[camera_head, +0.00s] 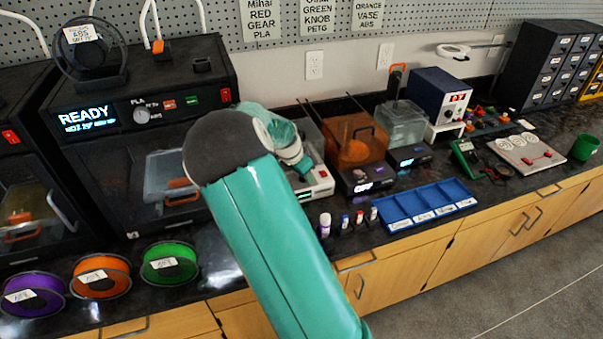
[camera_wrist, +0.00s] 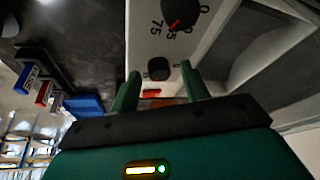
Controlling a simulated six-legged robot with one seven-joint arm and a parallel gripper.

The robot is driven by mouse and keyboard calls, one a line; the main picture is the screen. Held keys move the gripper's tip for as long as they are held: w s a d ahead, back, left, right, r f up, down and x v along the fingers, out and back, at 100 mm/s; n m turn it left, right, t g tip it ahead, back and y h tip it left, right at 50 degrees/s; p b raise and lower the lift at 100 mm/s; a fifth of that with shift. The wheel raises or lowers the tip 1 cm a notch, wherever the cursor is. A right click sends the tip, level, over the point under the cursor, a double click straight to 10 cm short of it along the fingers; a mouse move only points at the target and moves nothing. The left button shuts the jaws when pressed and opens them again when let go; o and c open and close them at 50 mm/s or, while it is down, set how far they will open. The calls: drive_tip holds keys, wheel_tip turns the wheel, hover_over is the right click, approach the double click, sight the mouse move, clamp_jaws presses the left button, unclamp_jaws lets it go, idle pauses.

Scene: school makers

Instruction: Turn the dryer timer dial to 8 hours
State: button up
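The pale dryer (camera_head: 318,190) stands on the dark bench, mostly hidden behind my arm in the head view. In the wrist view its light front panel (camera_wrist: 143,35) carries a large black dial (camera_wrist: 179,12) with a red pointer and printed numbers, among them 75. A smaller black knob (camera_wrist: 158,68) sits nearer, with a small red part (camera_wrist: 150,93) beside it. I cannot tell which one is the timer dial. My gripper (camera_wrist: 161,76) is open, its two green fingers apart. The small knob shows between the fingertips; contact cannot be told.
An orange-walled box (camera_head: 352,140) stands right of the dryer, and a printer (camera_head: 140,130) reading READY stands left. Small capped bottles (camera_head: 325,224) and a blue tray (camera_head: 428,205) are at the bench front. Filament spools (camera_head: 101,277) lie at front left.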

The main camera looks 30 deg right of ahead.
drive_tip(key=v, duration=1.3)
drive_tip(key=shift+r, duration=0.35)
drive_tip(key=shift+a, duration=0.1)
drive_tip(key=s+a+r+n+t+y, duration=0.2)
drive_tip(key=s+a+r+n, duration=0.2)
drive_tip(key=s+a+n, duration=0.4)
drive_tip(key=s+a+r+n+t+y, duration=0.2)
drive_tip(key=s+a+r+n, duration=0.3)
drive_tip(key=s+a, duration=0.8)
drive_tip(key=s+n, duration=0.3)
drive_tip(key=s, duration=0.3)
drive_tip(key=shift+a+r, duration=0.15)
drive_tip(key=shift+r, duration=0.05)
drive_tip(key=shift+s, duration=0.1)
